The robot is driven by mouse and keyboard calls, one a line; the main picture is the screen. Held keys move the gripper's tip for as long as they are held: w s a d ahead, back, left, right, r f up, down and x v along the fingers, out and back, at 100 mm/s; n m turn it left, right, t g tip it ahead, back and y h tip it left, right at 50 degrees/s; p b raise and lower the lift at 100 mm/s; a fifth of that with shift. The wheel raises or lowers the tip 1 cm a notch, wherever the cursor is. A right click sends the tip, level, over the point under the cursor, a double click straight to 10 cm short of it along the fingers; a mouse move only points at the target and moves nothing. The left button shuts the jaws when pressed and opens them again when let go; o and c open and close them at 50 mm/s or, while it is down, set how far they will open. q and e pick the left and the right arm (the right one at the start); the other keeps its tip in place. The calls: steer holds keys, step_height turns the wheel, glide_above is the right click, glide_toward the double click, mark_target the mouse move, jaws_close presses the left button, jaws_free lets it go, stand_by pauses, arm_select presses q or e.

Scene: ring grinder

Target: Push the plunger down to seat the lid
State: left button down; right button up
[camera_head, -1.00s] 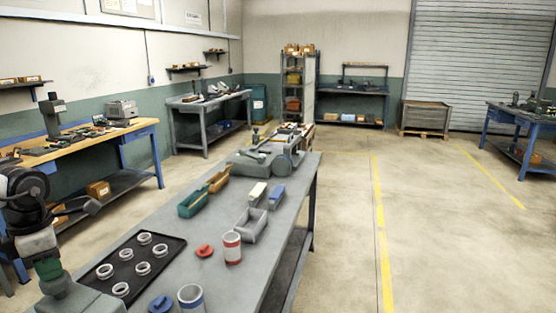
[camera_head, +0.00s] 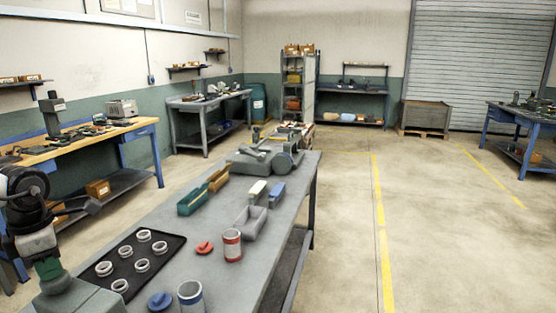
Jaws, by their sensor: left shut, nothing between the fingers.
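My left gripper (camera_head: 82,297) is at the lower left corner, over the near end of the grey bench; its grey body shows below a green band, while its fingertips are not clearly seen. It is shut and empty. A red lid (camera_head: 205,247) lies on the bench left of an upright red-and-white can (camera_head: 232,245). A blue lid (camera_head: 160,301) lies left of a blue-and-white can (camera_head: 190,297), cut by the bottom edge. I cannot make out the plunger. My right gripper is out of view.
A black tray (camera_head: 172,246) with several pale rings lies beside my gripper. Beyond it are a grey open bin (camera_head: 250,224), a green bin (camera_head: 193,202) and a grey machine (camera_head: 265,155). The bench top between the bins and cans is partly clear; open floor lies right.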

arm_select(q)
steer(key=shift+s+f, duration=0.15)
steer(key=shift+f, duration=0.1)
steer(key=shift+r+p, duration=0.4)
steer(key=shift+r, duration=0.15)
step_height(320, 180, up, 8)
steer(key=p, duration=0.4)
